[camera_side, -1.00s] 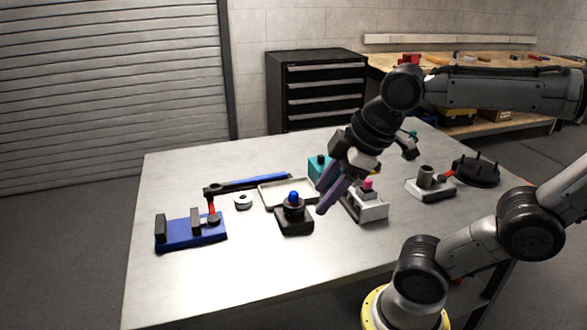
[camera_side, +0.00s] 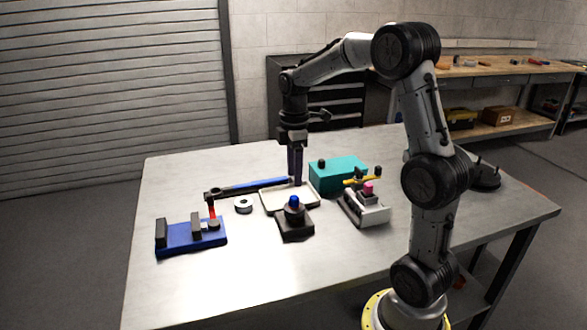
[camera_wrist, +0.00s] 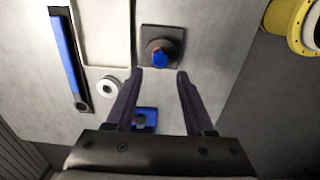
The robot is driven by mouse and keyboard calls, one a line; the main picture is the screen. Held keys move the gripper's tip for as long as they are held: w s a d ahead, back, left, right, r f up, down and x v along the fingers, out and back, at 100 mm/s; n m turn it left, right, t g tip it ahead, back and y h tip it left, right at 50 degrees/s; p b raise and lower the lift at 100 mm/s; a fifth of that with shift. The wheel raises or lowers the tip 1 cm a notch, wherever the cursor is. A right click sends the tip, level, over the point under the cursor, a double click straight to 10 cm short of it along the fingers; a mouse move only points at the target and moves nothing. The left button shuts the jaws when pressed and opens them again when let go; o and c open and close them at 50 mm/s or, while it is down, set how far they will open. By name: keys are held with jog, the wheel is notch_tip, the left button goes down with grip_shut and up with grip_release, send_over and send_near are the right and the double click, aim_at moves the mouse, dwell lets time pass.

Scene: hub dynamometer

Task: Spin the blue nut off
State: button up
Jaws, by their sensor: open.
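The blue nut (camera_side: 294,201) sits on top of a black post on a square black base (camera_side: 296,227), near the middle of the table. In the wrist view the blue nut (camera_wrist: 155,60) shows just beyond and between my fingertips, with a red patch on or beside it. My gripper (camera_side: 297,182) points down in the side view, above or behind the shallow tray. It appears up and back from the nut. In the wrist view the fingers of my gripper (camera_wrist: 159,74) are spread apart with nothing between them, not touching the nut.
The pale tray (camera_side: 279,206) lies behind the black base. A blue-handled wrench (camera_side: 250,184), a grey ring (camera_side: 243,204) and a blue fixture (camera_side: 180,239) are at left. A teal box (camera_side: 343,173) and a white fixture (camera_side: 372,211) stand at right. The front table is clear.

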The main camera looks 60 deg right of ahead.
aim_at(294, 197)
jog(key=shift+f, duration=3.7)
jog(key=shift+c, duration=0.3)
grip_shut()
jog(key=n, duration=0.5)
jog(key=shift+r+n, duration=0.1)
jog(key=shift+n, duration=0.2)
jog(key=n, duration=0.6)
jog(key=shift+r, duration=0.1)
jog(key=shift+o, duration=0.4)
grip_release()
